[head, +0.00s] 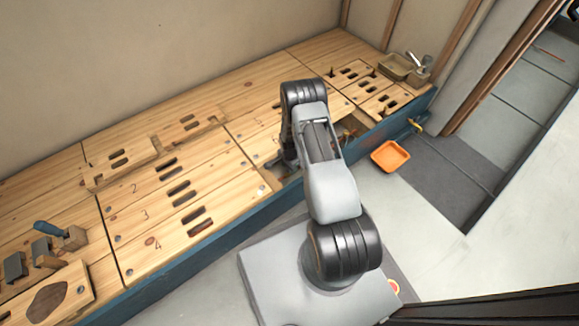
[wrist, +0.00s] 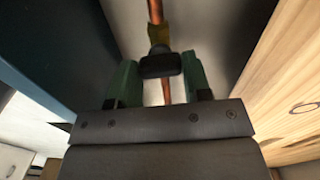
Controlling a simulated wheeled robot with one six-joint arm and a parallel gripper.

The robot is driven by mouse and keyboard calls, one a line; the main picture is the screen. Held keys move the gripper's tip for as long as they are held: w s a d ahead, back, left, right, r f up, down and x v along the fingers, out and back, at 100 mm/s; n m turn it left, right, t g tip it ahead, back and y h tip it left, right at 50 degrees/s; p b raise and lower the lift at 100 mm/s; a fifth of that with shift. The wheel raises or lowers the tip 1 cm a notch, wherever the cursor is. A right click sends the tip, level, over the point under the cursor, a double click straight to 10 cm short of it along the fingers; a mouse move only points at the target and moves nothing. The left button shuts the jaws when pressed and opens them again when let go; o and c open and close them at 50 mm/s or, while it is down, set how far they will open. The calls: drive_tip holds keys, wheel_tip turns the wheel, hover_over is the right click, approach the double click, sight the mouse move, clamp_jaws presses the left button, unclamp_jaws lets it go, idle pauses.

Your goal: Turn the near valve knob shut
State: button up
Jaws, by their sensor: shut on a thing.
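In the wrist view, a dark valve knob (wrist: 160,64) sits on a brass valve body (wrist: 158,34) on a copper pipe (wrist: 155,10). The two green fingers of my gripper (wrist: 161,72) stand on either side of the knob and are shut on it. The pipe shows again below the knob, between the fingers. The knob's exact turn angle cannot be read. In the head view, my arm reaches down at an opening in the wooden bench (head: 215,180) and hides the knob and the fingertips.
In the wrist view, a dark blue panel (wrist: 45,50) is on the left and wood (wrist: 285,85) on the right, both close to the gripper. In the head view, an orange tray (head: 390,157) lies on the floor. A blue-handled tool (head: 50,229) is at the bench's left.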

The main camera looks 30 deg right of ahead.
drive_tip(key=shift+m, duration=0.5)
drive_tip(key=o, duration=0.9)
wheel_tip(320, 180, up, 14)
drive_tip(key=p, duration=0.6)
drive_tip(key=shift+f, duration=0.1)
